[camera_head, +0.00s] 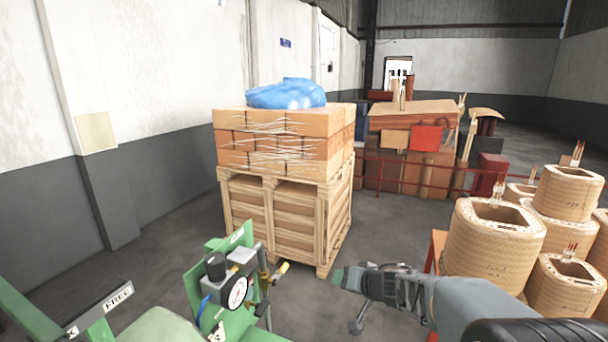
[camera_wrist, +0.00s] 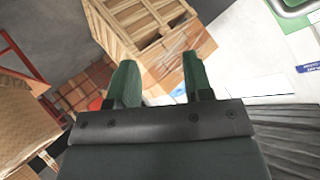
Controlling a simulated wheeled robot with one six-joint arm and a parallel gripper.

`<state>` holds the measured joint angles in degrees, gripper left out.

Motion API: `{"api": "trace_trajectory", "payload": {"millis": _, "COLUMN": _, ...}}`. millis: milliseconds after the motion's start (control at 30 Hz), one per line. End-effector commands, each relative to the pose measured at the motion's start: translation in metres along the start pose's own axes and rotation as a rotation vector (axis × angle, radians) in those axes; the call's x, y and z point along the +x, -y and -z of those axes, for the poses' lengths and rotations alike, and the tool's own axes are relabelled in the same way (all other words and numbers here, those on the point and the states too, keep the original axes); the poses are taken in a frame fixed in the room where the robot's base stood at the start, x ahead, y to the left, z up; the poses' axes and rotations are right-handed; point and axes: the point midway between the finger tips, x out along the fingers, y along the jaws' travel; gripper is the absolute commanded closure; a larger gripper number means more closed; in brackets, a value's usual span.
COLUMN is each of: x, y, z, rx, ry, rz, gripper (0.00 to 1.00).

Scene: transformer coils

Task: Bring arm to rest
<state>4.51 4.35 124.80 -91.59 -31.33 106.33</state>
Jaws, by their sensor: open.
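My gripper (camera_head: 340,278) is at the end of my grey arm, which reaches in from the lower right in the head view. It hangs in front of the wooden crate, above the floor. In the wrist view my gripper (camera_wrist: 160,82) shows two green fingers spread apart with nothing between them. Several tan transformer coils (camera_head: 492,238) stand at the right of the head view, close to my arm. The arm hides part of the nearest coil's lower side.
A wooden crate (camera_head: 285,215) carries wrapped boxes (camera_head: 283,140) and a blue bag (camera_head: 287,93). A green machine with a pressure gauge (camera_head: 236,292) stands at lower left. A red railing (camera_head: 420,178) fronts stacked goods behind. Grey floor (camera_head: 385,220) is bare between crate and coils.

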Motion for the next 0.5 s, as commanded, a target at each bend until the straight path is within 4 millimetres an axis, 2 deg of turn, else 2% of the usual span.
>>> {"api": "trace_trajectory", "payload": {"millis": 133, "x": -0.021, "y": -0.037, "z": 0.020, "rx": -0.178, "ry": -0.140, "rz": -0.265, "gripper": 0.54}}
{"api": "trace_trajectory", "payload": {"millis": 267, "x": -0.059, "y": -0.070, "z": 0.015, "rx": -0.290, "ry": -0.121, "rz": -0.556, "gripper": 0.54}}
{"api": "trace_trajectory", "payload": {"millis": 367, "x": -0.093, "y": -0.087, "z": -0.011, "rx": -0.319, "ry": 0.006, "rz": -0.731, "gripper": 0.54}}
{"api": "trace_trajectory", "payload": {"millis": 433, "x": -0.115, "y": -0.090, "z": -0.040, "rx": -0.315, "ry": 0.140, "rz": -0.793, "gripper": 0.54}}
{"api": "trace_trajectory", "payload": {"millis": 500, "x": -0.133, "y": -0.084, "z": -0.073, "rx": -0.295, "ry": 0.282, "rz": -0.794, "gripper": 0.54}}
